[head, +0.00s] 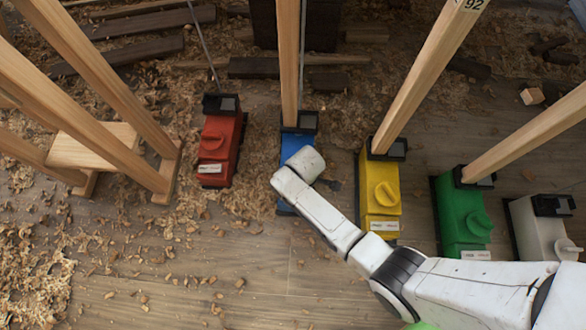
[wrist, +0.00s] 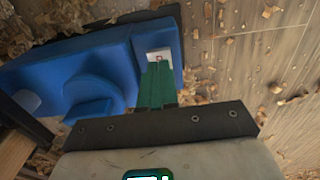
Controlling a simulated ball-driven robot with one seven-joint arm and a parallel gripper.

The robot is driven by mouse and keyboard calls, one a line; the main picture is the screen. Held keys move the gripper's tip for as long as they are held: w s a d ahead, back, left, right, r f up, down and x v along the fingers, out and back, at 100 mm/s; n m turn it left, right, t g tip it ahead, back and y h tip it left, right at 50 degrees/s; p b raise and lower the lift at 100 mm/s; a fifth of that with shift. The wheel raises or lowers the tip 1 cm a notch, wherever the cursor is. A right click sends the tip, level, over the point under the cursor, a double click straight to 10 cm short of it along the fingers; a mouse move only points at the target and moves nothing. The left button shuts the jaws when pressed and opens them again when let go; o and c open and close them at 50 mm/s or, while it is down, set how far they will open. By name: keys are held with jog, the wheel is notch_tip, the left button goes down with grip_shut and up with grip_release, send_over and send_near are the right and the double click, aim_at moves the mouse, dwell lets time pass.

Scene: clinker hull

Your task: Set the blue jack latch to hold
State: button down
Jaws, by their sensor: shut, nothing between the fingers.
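The blue jack (head: 297,143) stands second from the left in the row, mostly hidden under my arm in the head view. In the wrist view its blue body (wrist: 50,75) fills the upper left. Its round blue latch knob (wrist: 92,92) has a raised grip at its lower edge; I cannot tell which setting it is at. A white label with a small red mark (wrist: 159,55) is on the jack's end. My gripper (wrist: 158,68) is shut and empty, its green fingertips over the lower edge of the label, right of the knob. I cannot tell whether they touch.
Red (head: 217,145), yellow (head: 381,195), green (head: 462,215) and white (head: 540,225) jacks stand in the same row, with wooden props rising from several. A wooden stool (head: 95,145) is at left. Wood shavings cover much of the floor; the front middle floor is fairly clear.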

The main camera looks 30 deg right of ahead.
jog(key=shift+f+b, duration=1.1)
jog(key=shift+f, duration=0.3)
dwell(1.0)
notch_tip(320, 180, up, 7)
jog(key=p, duration=0.7)
dwell(0.3)
dwell(0.4)
jog(key=s+d+r+m, duration=0.35)
jog(key=s+r, duration=0.25)
jog(key=r, duration=0.2)
jog(key=s+d+r+m+t, duration=0.1)
jog(key=s+d+r+m, duration=0.1)
jog(key=s+r+m, duration=0.4)
jog(key=s+d+r+m, duration=0.2)
jog(key=s+r, duration=0.3)
jog(key=r, duration=0.4)
notch_tip(320, 180, up, 31)
jog(key=p, duration=3.1)
jog(key=shift+w+d+f, duration=0.15)
jog(key=shift+w, duration=0.1)
